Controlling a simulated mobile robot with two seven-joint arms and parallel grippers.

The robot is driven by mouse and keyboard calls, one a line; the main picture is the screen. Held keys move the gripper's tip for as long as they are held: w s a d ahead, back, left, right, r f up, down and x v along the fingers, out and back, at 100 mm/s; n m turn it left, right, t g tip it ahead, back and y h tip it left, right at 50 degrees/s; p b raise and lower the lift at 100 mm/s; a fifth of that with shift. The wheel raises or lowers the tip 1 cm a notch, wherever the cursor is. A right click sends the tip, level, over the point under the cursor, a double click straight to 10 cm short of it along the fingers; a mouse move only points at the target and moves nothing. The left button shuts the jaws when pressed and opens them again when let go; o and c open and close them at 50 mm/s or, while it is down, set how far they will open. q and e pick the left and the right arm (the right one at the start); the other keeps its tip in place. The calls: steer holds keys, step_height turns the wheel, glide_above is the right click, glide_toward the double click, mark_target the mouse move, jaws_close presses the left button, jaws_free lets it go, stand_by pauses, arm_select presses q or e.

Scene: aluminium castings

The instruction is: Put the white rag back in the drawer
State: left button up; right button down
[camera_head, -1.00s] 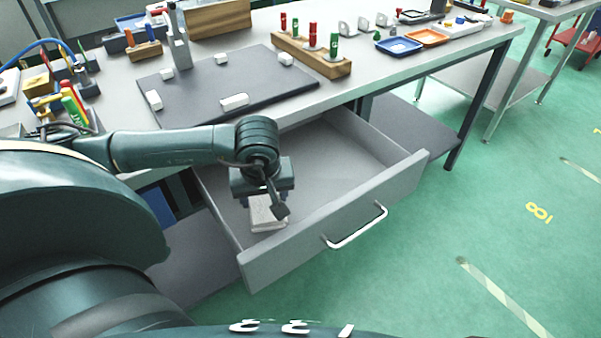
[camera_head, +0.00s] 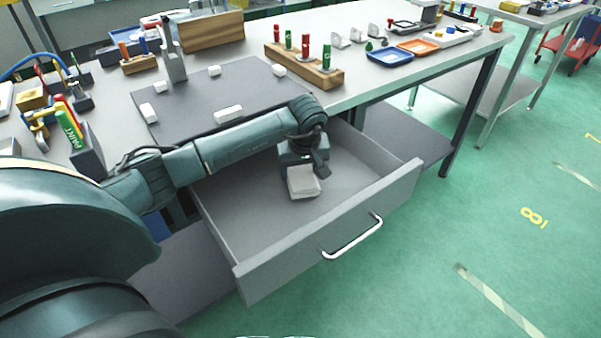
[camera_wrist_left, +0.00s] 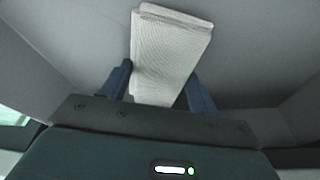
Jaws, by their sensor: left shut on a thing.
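The white rag (camera_head: 303,181) is a folded, pale block inside the open drawer (camera_head: 345,213) under the bench. My left gripper (camera_head: 303,168) reaches down into the drawer and is shut on the rag. In the left wrist view the rag (camera_wrist_left: 171,55) stands out between the two blue fingers of my left gripper (camera_wrist_left: 160,88), with grey drawer surfaces around it. I cannot tell whether the rag touches the drawer floor. My right gripper is not in view.
The bench top above the drawer holds a dark mat (camera_head: 205,104) with white blocks, a wooden marker holder (camera_head: 303,66), and blue and orange trays (camera_head: 417,47). The drawer's front with its handle (camera_head: 353,238) sticks out over green floor. The drawer's front area is clear.

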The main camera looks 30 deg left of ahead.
mark_target(304, 182)
arm_select(q)
steer(key=shift+f, duration=0.65)
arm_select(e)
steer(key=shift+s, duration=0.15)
arm_select(q)
steer(key=shift+f, duration=0.15)
steer(key=o, duration=0.9)
steer(key=shift+o, duration=0.2)
steer(key=shift+r, duration=0.45)
steer(key=p+v, duration=0.1)
steer(key=v, duration=1)
steer(key=shift+r, duration=0.25)
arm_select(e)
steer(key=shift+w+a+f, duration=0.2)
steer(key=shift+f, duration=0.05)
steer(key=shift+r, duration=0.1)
